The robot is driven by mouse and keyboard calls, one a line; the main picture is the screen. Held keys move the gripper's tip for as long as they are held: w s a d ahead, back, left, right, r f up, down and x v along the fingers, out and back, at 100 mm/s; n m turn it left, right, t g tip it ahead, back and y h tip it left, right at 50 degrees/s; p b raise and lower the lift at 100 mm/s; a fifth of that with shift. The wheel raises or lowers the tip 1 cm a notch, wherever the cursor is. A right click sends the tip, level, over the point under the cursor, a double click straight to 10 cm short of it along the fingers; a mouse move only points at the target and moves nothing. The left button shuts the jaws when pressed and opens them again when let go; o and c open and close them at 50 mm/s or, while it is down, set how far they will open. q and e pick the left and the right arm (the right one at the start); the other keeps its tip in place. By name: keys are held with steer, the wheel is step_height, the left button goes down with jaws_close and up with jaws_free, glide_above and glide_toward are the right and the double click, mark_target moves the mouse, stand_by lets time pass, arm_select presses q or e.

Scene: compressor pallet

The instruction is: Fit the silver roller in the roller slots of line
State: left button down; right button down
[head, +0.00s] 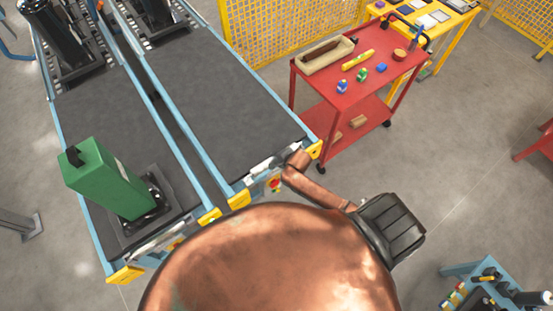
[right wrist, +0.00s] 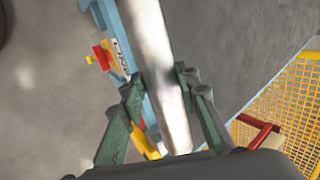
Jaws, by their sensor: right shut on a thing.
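The silver roller (right wrist: 153,45) is a smooth bright cylinder. In the right wrist view it runs from the top edge down between the fingers of my right gripper (right wrist: 160,80), which is shut on it. In the head view the roller (head: 267,166) shows as a pale bar at the near end of the right lane of the line (head: 210,95), between its yellow end brackets. My copper arm hides its right end there. I cannot tell whether the roller lies in the slots, which are hidden. My left gripper is in neither view.
A green compressor (head: 108,180) stands on the left lane's near end. A red cart (head: 345,100) with small parts stands right of the line, by a yellow mesh fence (head: 270,30). A blue stand (head: 470,270) is at lower right. Floor between them is clear.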

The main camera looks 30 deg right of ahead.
steer(key=shift+r+p, duration=0.15)
steer(key=shift+p, duration=1.05)
stand_by(1.6)
steer(key=shift+f+b, duration=1.8)
steer(key=shift+f, duration=1.15)
steer(key=c, duration=1.8)
jaws_free()
steer(key=o, duration=0.4)
steer(key=shift+s, duration=0.1)
steer(key=v, duration=1.2)
